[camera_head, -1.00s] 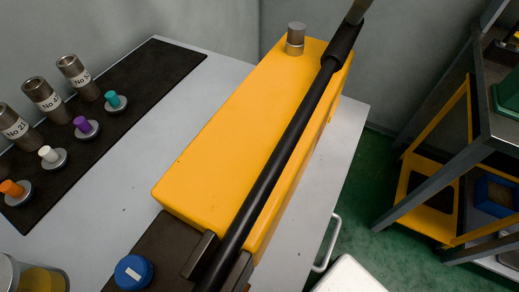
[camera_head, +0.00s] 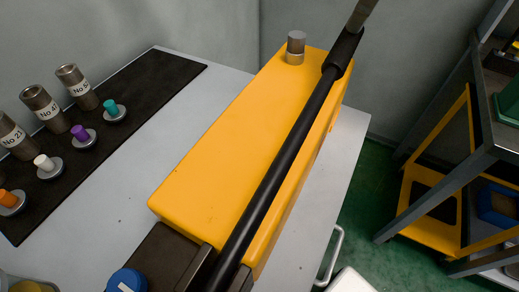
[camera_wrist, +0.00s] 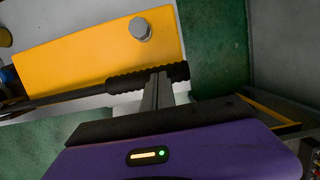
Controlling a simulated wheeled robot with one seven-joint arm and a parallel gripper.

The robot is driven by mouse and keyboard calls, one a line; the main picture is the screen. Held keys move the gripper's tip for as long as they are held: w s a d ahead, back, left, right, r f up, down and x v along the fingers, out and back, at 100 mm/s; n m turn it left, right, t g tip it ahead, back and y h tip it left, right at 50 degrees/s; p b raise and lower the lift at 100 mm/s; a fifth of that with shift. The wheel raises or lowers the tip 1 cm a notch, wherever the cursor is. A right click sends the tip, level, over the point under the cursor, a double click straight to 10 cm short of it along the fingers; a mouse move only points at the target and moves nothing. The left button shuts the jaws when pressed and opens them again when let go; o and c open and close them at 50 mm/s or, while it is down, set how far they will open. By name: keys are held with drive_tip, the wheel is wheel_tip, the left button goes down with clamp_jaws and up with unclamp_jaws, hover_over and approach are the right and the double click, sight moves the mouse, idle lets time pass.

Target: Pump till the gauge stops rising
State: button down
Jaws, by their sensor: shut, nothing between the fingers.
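The yellow pump body (camera_head: 235,150) stands on a light grey bench, with a metal cap (camera_head: 296,48) at its far end. Its long black lever (camera_head: 285,155) runs along and above its top, with a thicker black grip (camera_head: 343,54) at the far end. My gripper's grey fingers (camera_head: 362,14) show at that grip. In the wrist view the shut fingers (camera_wrist: 159,76) overlap the black grip (camera_wrist: 127,83) near its outer end, with nothing held. Whether they touch it is unclear. The pump body (camera_wrist: 95,55) also shows there. No gauge face is visible.
A black mat (camera_head: 160,80) on the left carries labelled metal cylinders (camera_head: 42,105) and several coloured-knob plugs (camera_head: 82,135). A blue cap (camera_head: 127,281) sits near the pump's front. A shelved grey-and-yellow cart (camera_head: 450,170) stands on the right, across green floor.

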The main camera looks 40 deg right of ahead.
drive_tip(key=r, duration=0.1)
drive_tip(key=r+p, duration=0.1)
drive_tip(key=r, duration=0.1)
drive_tip(key=r+p, duration=0.1)
drive_tip(key=r, duration=0.1)
drive_tip(key=shift+a, duration=0.25)
wheel_tip(320, 180, up, 8)
drive_tip(key=a+p, duration=0.2)
drive_tip(key=p, duration=0.2)
drive_tip(key=shift+s+f, duration=0.25)
drive_tip(key=shift+s, duration=0.15)
drive_tip(key=p+v, duration=0.2)
drive_tip(key=w+p+v, duration=0.1)
drive_tip(key=v, duration=0.2)
drive_tip(key=shift+a+p, duration=0.2)
drive_tip(key=shift+p, duration=0.15)
